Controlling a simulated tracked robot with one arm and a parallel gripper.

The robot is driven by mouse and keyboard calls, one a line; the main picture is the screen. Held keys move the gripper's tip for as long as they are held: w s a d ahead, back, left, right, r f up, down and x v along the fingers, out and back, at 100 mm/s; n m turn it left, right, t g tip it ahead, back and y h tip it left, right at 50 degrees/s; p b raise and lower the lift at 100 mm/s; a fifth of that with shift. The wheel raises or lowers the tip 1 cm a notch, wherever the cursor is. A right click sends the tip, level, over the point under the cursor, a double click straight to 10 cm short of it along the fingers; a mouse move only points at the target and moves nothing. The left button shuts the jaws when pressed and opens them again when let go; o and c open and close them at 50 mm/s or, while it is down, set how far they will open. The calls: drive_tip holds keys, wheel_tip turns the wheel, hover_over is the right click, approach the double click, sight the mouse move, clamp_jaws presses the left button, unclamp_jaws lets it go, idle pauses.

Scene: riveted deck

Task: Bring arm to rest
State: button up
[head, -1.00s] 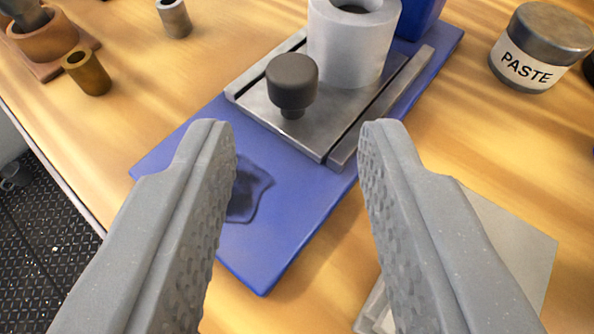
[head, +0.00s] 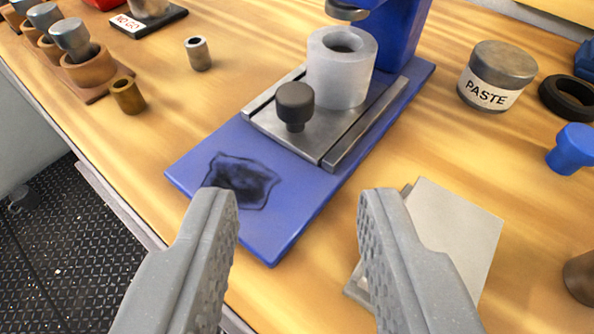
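My gripper (head: 298,200) is open and empty, its two grey fingers spread wide apart at the bottom of the head view. It hangs above the front of the bench, near the front end of a blue press base (head: 300,205). The blue base has a dark stain (head: 242,182) on its front part. A metal slide plate on the base bears a grey hollow cylinder (head: 341,68) and a black knob (head: 295,105). Nothing is between the fingers.
A grey flat box (head: 455,232) lies behind the right finger. A paste jar (head: 495,78), a black ring (head: 568,97) and a blue knob (head: 572,148) stand right. Bushings (head: 128,95) (head: 198,54) and a wooden rack (head: 85,70) stand left. The dark deck floor (head: 75,250) lies beyond the bench edge.

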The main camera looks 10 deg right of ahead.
drive_tip(key=s+a+r+n+t+p, duration=0.15)
drive_tip(key=a+r, duration=0.35)
drive_tip(key=r, duration=0.6)
drive_tip(key=s+a+r+y+p, duration=0.15)
drive_tip(key=a+r, duration=0.25)
drive_tip(key=r, duration=0.7)
drive_tip(key=s+a+r+p, duration=0.15)
drive_tip(key=a+r, duration=0.35)
drive_tip(key=r, duration=0.6)
drive_tip(key=s+a+r, duration=0.3)
drive_tip(key=r, duration=0.2)
drive_tip(key=s+a+r+n+y+p, duration=0.1)
drive_tip(key=s+a+r, duration=0.2)
drive_tip(key=r, duration=0.3)
drive_tip(key=shift+s+a+r+t, duration=0.2)
drive_tip(key=shift+s+t, duration=0.15)
drive_tip(key=shift+s, duration=0.25)
drive_tip(key=shift+y, duration=0.25)
